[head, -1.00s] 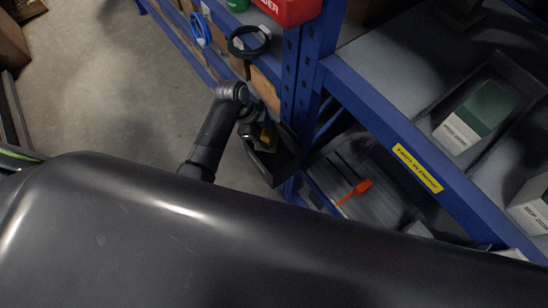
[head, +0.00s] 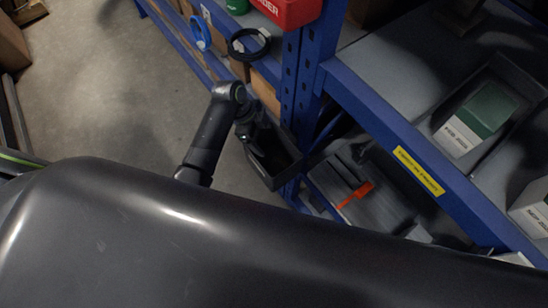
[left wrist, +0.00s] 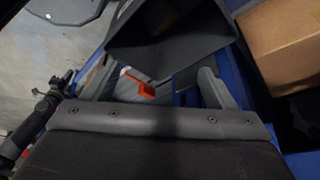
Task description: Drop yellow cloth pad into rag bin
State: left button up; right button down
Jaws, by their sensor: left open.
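The dark bin (left wrist: 170,42) also shows there, just beyond the fingers. No yellow cloth pad shows now in either view; the bin's floor is dark and partly hidden by the gripper, so I cannot tell what lies in it.
A blue rack post (head: 293,90) and blue shelf beam (head: 395,140) stand close to the bin. An orange object (head: 356,194) lies on the lower shelf. A cardboard box (left wrist: 285,45) is at the right in the wrist view. The floor (head: 100,90) on the left is clear.

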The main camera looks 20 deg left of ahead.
pick_arm(q)
jog(key=v, duration=1.6)
jog(key=shift+f, duration=0.1)
jog(key=s+a+f+n+y+b, duration=0.1)
jog(key=s+a+f+n, duration=0.2)
jog(key=f, duration=0.7)
jog(key=s+a+f+n+t+y, duration=0.15)
jog(key=f+n, duration=0.35)
jog(key=f, duration=0.6)
jog(key=s+a+f+n+b, duration=0.1)
jog(key=s+a+f+n, duration=0.25)
jog(key=f, duration=0.65)
jog(key=s+f+n+y, duration=0.1)
jog(key=s+f+n, duration=0.1)
jog(key=s+f, duration=0.4)
jog(key=s+a+f+n+y+b, duration=0.1)
jog(key=s+f, duration=0.5)
jog(key=s, duration=0.8)
jog(key=s+f+n+y+b, duration=0.1)
jog(key=s+f+n, duration=0.2)
jog(key=s+f, duration=0.3)
jog(key=s, duration=0.4)
jog(key=shift+a+f+n, duration=0.15)
jog(key=shift+a+n, duration=0.2)
jog(key=shift+a, duration=0.05)
